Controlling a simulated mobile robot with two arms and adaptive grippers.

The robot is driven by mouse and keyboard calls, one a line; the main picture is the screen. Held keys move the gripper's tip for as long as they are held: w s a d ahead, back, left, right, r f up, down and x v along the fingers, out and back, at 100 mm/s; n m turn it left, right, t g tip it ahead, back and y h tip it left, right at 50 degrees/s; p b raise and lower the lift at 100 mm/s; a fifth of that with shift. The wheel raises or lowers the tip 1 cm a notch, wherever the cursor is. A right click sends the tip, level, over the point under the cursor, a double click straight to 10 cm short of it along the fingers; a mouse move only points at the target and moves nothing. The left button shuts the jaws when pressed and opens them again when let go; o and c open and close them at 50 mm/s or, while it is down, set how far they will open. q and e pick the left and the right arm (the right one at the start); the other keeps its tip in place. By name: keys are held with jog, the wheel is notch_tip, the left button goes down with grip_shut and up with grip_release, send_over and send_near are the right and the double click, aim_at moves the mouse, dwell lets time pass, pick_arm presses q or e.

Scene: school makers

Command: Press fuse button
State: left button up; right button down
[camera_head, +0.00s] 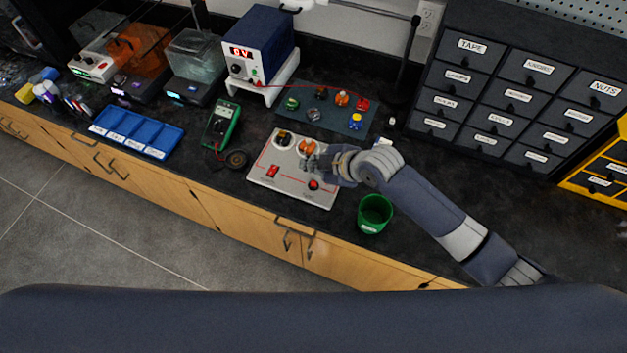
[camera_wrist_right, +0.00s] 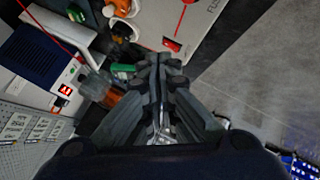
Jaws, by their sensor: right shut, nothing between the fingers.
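A light grey control panel (camera_head: 262,182) lies on the dark bench. My right gripper (camera_head: 311,164) is over the panel's right half, behind the red button. In the right wrist view the gripper (camera_wrist_right: 163,60) is shut and empty, with the red rocker switch (camera_wrist_right: 172,45) just beyond its fingertips and "FUSE" lettering partly visible at the top edge. I cannot tell whether the fingers touch the panel.
A green cup (camera_head: 375,213) stands right of the panel, beneath my right arm. A multimeter (camera_head: 222,124) and blue tray (camera_head: 137,130) are to the left. A blue power supply (camera_head: 262,45) and a mat with small parts (camera_head: 328,115) are behind. Labelled drawers (camera_head: 520,90) stand at right.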

jog(key=shift+w+a+r+n, duration=0.1)
jog(key=shift+w+r+n, duration=0.4)
jog(key=shift+w, duration=0.05)
jog(key=shift+f, duration=0.15)
jog(key=b, duration=0.7)
send_over(312, 186)
notch_tip(312, 186, down, 8)
jog(key=shift+r, duration=0.25)
jog(key=shift+f, duration=0.5)
jog(key=shift+f+b, duration=0.15)
jog(key=shift+b, duration=0.15)
jog(key=shift+f, duration=0.3)
